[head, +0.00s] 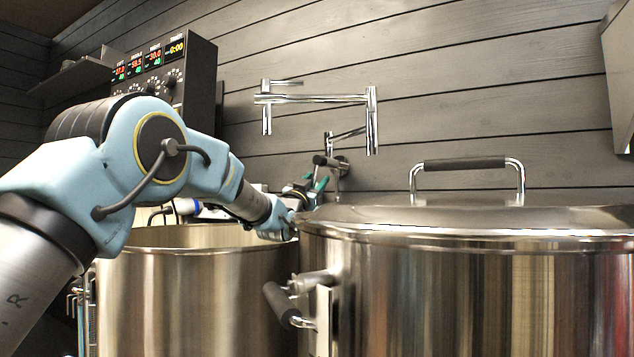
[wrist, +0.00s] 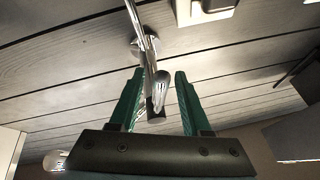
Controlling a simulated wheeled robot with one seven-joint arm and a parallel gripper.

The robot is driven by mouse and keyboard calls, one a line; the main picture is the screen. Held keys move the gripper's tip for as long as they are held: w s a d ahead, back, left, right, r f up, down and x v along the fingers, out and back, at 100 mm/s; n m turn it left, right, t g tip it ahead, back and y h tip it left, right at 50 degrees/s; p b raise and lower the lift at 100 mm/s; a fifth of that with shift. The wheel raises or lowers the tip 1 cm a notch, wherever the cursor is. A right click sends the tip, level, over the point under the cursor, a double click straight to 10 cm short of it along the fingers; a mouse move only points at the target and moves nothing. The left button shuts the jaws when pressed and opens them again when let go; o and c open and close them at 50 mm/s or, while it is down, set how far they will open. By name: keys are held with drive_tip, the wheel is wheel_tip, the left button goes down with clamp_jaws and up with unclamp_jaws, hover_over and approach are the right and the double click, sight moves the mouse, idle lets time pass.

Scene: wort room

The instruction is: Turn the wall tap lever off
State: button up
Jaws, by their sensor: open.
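The wall tap (head: 318,99) is a chrome folding spout on the plank wall, behind the pots in the head view. Its lever (head: 325,161) has a dark grip and sits by the round wall mount, low on the tap. My gripper (head: 316,184) is just below the lever, its teal fingers pointing up at it. In the wrist view my gripper (wrist: 159,72) is open, and the chrome and dark lever end (wrist: 158,92) shows between the two fingers. I see no finger clearly touching it. The chrome pipe (wrist: 144,30) rises beyond the fingertips to its wall mount.
A large lidded steel pot (head: 470,290) stands at the right, with a handle on its lid (head: 465,164). An open steel pot (head: 195,300) stands under my arm. A control box with lit displays (head: 168,80) is on the wall at the left.

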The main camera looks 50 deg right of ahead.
sight(312, 184)
drive_tip(key=b+v, duration=0.1)
drive_tip(key=v, duration=0.5)
drive_tip(key=shift+w+a+r, duration=0.1)
drive_tip(key=shift+w, duration=0.05)
drive_tip(key=shift+c, duration=1.3)
drive_tip(key=w+a+n+p, duration=0.1)
drive_tip(key=n+p, duration=0.1)
drive_tip(key=p, duration=0.1)
drive_tip(key=w+a+r+n+g+y+p, duration=0.1)
drive_tip(key=n+p, duration=0.1)
drive_tip(key=p, duration=0.2)
drive_tip(key=w+a+n+y+p, duration=0.1)
drive_tip(key=a+n+p, duration=0.1)
drive_tip(key=n+p, duration=0.1)
drive_tip(key=shift+w+r+g, duration=0.3)
drive_tip(key=shift+w, duration=0.1)
clamp_jaws()
drive_tip(key=a+r+n+g+y+p, duration=0.1)
drive_tip(key=a+n+g+y+p, duration=0.15)
drive_tip(key=a+n+p, duration=0.65)
drive_tip(key=s+d+n+p, duration=0.1)
drive_tip(key=d+p, duration=0.6)
drive_tip(key=d, duration=0.6)
drive_tip(key=shift+s+d+f, duration=0.2)
drive_tip(key=shift+f, duration=0.2)
